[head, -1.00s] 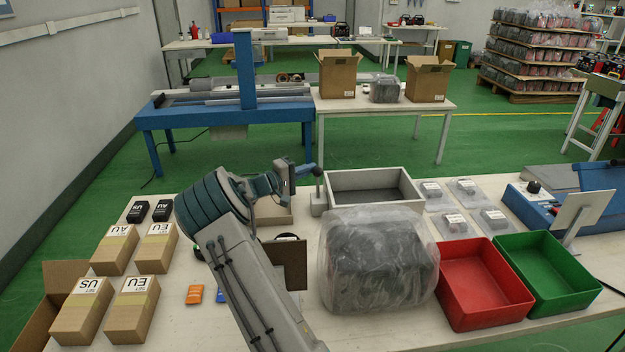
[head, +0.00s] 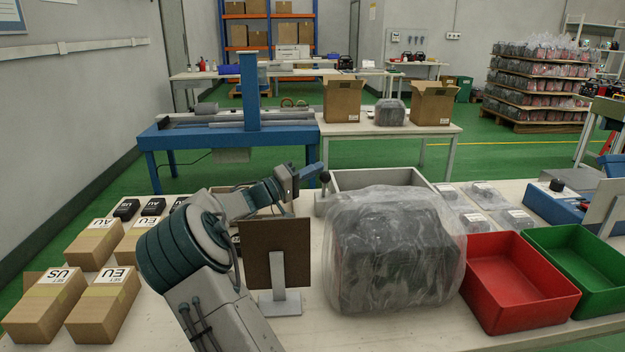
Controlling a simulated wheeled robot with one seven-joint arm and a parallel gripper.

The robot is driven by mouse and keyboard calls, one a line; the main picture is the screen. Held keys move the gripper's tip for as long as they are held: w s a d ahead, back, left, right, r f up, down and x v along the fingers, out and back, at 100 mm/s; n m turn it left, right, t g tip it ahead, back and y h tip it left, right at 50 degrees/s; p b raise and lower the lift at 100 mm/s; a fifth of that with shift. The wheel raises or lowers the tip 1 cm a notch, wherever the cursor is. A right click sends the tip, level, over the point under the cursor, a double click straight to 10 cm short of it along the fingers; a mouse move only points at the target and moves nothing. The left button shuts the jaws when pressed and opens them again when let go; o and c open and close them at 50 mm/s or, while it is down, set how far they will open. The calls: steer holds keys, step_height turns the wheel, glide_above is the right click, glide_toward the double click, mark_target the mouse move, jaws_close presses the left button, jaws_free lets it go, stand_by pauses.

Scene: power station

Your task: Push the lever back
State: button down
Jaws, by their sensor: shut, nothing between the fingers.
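The lever (head: 325,181) is a short upright stalk with a dark round knob on a small grey base, beside the left end of a grey open-topped box (head: 343,181) on the workbench. My gripper (head: 313,170) is shut and empty. It reaches in from the left, with its fingertips just above and left of the knob in the picture. I cannot tell whether they touch it. My arm hides part of the bench to the left of the lever.
A large plastic-wrapped dark bundle (head: 392,250) stands in front of the box. A brown panel on a stand (head: 276,252) is close in front of my arm. Red (head: 516,290) and green (head: 590,265) bins are at right; cardboard boxes (head: 105,303) at left.

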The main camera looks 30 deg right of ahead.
steer(key=shift+s+a+f+b, duration=0.15)
steer(key=shift+s+a+b, duration=0.05)
steer(key=shift+s+b, duration=0.25)
stand_by(0.5)
steer(key=w+a+p, duration=0.2)
steer(key=w+a, duration=0.1)
steer(key=a, duration=0.5)
steer(key=shift+w+a+f+p, duration=0.25)
steer(key=shift+w+a+p, duration=0.05)
steer(key=shift+w+a, duration=0.1)
